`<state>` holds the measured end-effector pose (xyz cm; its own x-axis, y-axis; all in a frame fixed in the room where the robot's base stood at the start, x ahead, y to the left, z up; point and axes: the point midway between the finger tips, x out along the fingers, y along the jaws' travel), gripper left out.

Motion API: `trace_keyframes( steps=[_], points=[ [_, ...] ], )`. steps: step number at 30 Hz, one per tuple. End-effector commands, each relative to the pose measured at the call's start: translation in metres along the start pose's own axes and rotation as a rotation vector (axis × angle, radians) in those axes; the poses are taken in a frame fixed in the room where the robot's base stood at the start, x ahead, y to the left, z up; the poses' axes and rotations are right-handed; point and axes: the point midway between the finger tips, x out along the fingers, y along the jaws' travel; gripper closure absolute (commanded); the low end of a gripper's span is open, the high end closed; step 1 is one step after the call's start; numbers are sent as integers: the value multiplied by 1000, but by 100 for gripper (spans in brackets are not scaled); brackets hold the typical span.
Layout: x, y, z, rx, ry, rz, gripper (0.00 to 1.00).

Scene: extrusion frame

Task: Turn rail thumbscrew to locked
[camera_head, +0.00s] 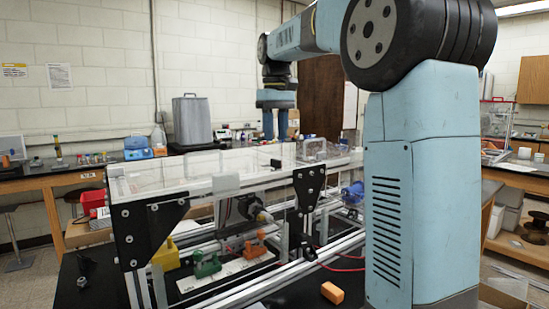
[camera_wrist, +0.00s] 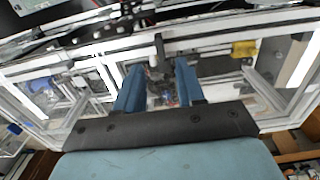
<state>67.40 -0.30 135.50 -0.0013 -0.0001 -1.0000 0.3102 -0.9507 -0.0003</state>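The extrusion frame (camera_head: 215,185) stands on the black bench, with silver rails, clear panels and black corner plates. A small dark knob (camera_head: 310,253) sits on a rail by the right black plate; I cannot tell if it is the rail thumbscrew or whether it is locked. My gripper (camera_head: 275,137) points down above the far part of the frame, apart from the knob. In the wrist view my gripper (camera_wrist: 158,68) has its two blue fingers spread with a gap between them. Frame rails (camera_wrist: 220,35) and dark parts show beyond them, and no thumbscrew can be made out there.
A yellow clamp (camera_head: 166,254), a green one (camera_head: 207,265) and an orange one (camera_head: 255,246) stand low in the frame. An orange block (camera_head: 332,293) lies on the bench in front. A red cable (camera_head: 345,268) runs nearby. There is open air above the clear top panel.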

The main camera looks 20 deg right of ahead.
Motion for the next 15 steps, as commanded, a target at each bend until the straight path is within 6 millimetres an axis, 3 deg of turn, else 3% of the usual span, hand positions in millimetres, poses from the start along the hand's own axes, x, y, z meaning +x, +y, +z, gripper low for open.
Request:
trace_keyframes(
  steps=[6, 15],
  points=[
    [38, 0, 1, 1, -2, -1, 62],
    [70, 0, 0, 0, 0, 0, 62]
  ],
)
